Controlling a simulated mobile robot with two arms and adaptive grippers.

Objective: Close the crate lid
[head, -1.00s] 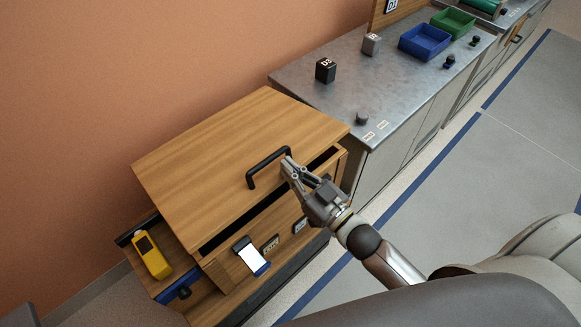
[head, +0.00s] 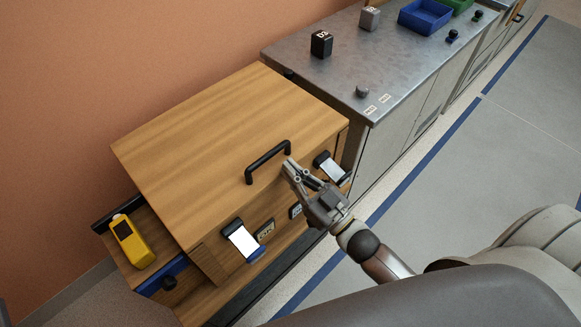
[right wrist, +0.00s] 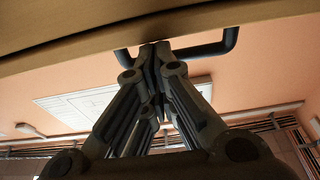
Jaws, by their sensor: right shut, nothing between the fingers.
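The wooden crate lid (head: 215,150) lies flat over the crate (head: 290,242) in the head view, with no dark gap showing along its front edge. A black bar handle (head: 268,160) stands near the lid's front edge. My right gripper (head: 290,165) is shut and empty, its fingertips beside the right end of the handle at the lid's front edge. In the right wrist view the shut fingertips (right wrist: 155,48) are at the lid's edge (right wrist: 100,50), in front of the handle (right wrist: 205,50); I cannot tell whether they touch. My left gripper is not in view.
White-plated latches (head: 243,240) (head: 330,168) sit on the crate's front. A metal counter (head: 340,75) with small blocks and a blue bin (head: 425,16) stands behind right. Grey floor lies open at the right.

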